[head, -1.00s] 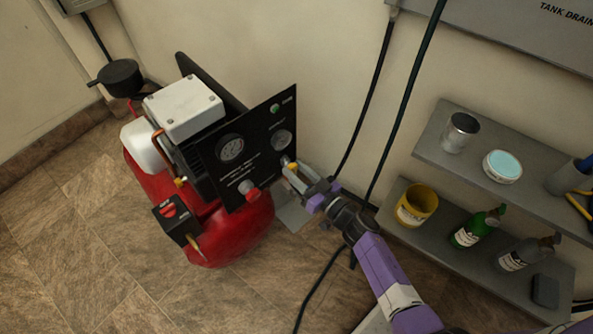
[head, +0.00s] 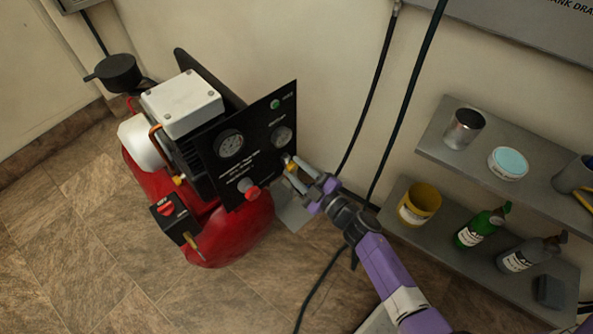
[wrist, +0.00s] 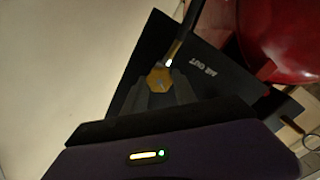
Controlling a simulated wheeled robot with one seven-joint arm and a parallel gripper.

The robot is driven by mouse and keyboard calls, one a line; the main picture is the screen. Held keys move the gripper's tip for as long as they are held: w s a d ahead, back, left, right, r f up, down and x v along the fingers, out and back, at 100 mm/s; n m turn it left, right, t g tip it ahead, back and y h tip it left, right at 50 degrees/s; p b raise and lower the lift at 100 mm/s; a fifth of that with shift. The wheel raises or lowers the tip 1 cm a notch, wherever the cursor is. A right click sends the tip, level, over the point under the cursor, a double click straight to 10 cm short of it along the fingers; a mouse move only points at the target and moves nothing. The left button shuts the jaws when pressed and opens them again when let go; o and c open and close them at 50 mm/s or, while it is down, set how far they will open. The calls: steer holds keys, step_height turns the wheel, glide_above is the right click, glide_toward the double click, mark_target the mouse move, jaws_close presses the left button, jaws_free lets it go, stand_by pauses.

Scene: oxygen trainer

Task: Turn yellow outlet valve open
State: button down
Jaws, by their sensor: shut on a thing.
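The yellow outlet valve (head: 291,167) sits at the lower right of the black panel (head: 262,150) on the red compressor. In the wrist view the yellow valve (wrist: 158,80) shows at the tips of my gripper, beside the "AIR OUT" lettering. My gripper (head: 297,175) reaches it from the lower right, with its fingers closed around the valve. In the wrist view the grey fingers (wrist: 163,94) hide part of the valve, so its exact angle is hard to tell.
A red knob (head: 252,193) sits left of the valve on the same panel. Black cables (head: 385,140) hang along the wall close to my arm. Shelves (head: 450,225) at right hold a yellow cup (head: 419,204), bottles and cans. Tiled floor lies open at left.

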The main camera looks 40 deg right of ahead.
steer(key=n+b, duration=0.1)
steer(key=n, duration=0.2)
steer(key=n+b, duration=0.1)
steer(key=n, duration=0.2)
steer(key=shift+a+f, duration=0.1)
steer(key=shift+f, duration=0.1)
steer(key=n+b, duration=0.3)
steer(key=n, duration=0.3)
steer(key=shift+f+n, duration=0.1)
steer(key=shift+n, duration=0.3)
steer(key=n+b, duration=0.3)
steer(key=n, duration=0.2)
steer(key=shift+f, duration=0.1)
steer(key=n+b, duration=0.2)
steer(key=n, duration=0.4)
steer(key=shift+n+b, duration=0.3)
steer(key=shift+n, duration=0.1)
steer(key=c, duration=1)
jaws_free()
steer(key=shift+s, duration=0.1)
